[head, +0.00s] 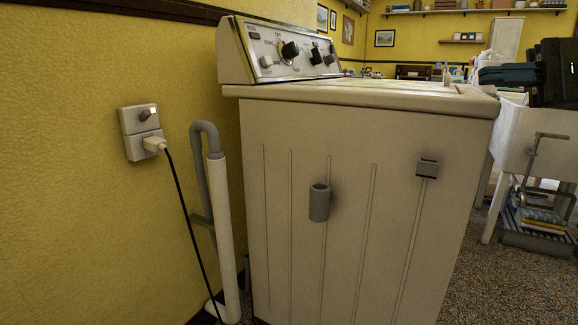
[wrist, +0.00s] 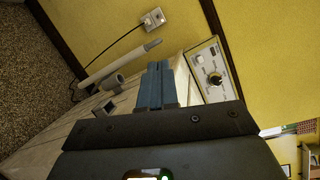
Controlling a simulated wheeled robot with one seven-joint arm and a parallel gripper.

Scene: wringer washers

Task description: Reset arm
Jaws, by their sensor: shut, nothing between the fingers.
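That panel (wrist: 207,72) also shows right of my fingers in the wrist view.
A wall outlet (head: 140,132) holds a plug with a black cord. A white standpipe with a grey hose (head: 219,200) stands between the yellow wall and the washer. Speckled floor (head: 510,290) is clear at the lower right.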

